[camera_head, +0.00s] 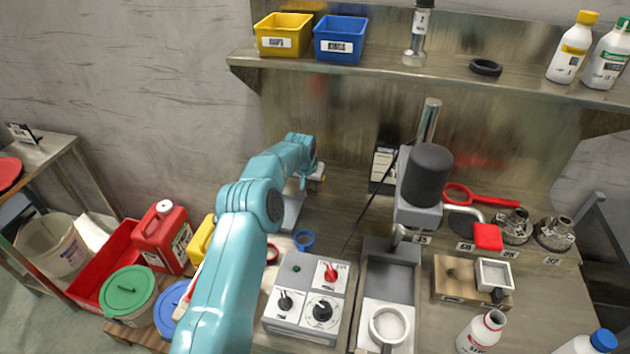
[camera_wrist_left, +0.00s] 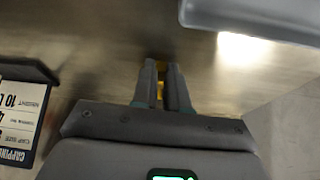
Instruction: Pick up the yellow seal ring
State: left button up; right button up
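My left arm reaches in from the lower left of the head view, and its gripper (camera_head: 316,176) is close to the metal back panel, above the bench. In the left wrist view the two fingers (camera_wrist_left: 162,88) are close together with a narrow strip of the yellow seal ring (camera_wrist_left: 161,70) between them. Most of the ring is hidden by the fingers. My right gripper is in neither view.
A blue ring (camera_head: 304,240) and a partly hidden red ring (camera_head: 272,254) lie on the bench. A control box (camera_head: 305,300) stands in front, a press with a dark cylinder (camera_head: 428,172) to the right. A shelf (camera_head: 420,77) with yellow and blue bins hangs above.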

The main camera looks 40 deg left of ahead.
pick_arm(q)
grip_shut()
